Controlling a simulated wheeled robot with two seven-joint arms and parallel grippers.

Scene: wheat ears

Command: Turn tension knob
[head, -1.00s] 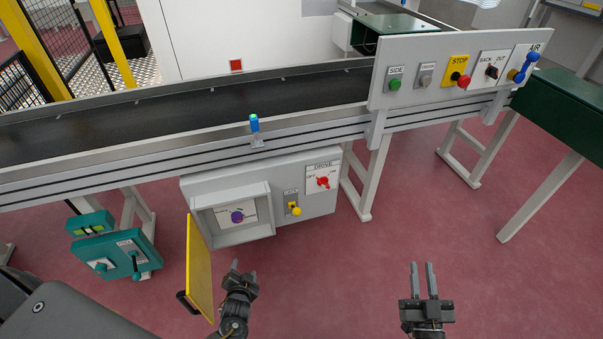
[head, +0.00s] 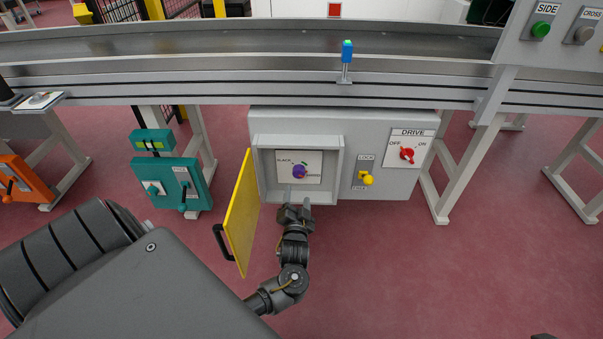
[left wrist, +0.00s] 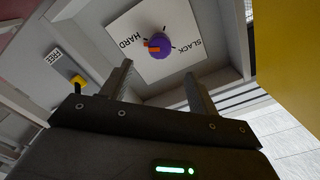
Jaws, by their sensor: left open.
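The purple tension knob (head: 299,172) sits on a white plate in an open grey recess, between a SLACK label and a second label that reads HARD in the left wrist view. The knob (left wrist: 161,46) there shows an orange mark on its side. The yellow door (head: 240,214) of the recess stands open to the left. My left gripper (head: 297,195) is open in front of and just below the knob, its fingers pointing at it. In the left wrist view the two fingers (left wrist: 160,85) are apart with nothing between them, and the knob is beyond their tips.
Right of the recess are a yellow LOCK/FREE knob (head: 367,179) and a red DRIVE switch (head: 407,154). A teal box (head: 172,186) stands left of the yellow door. The conveyor (head: 200,90) runs above. Red floor is clear below.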

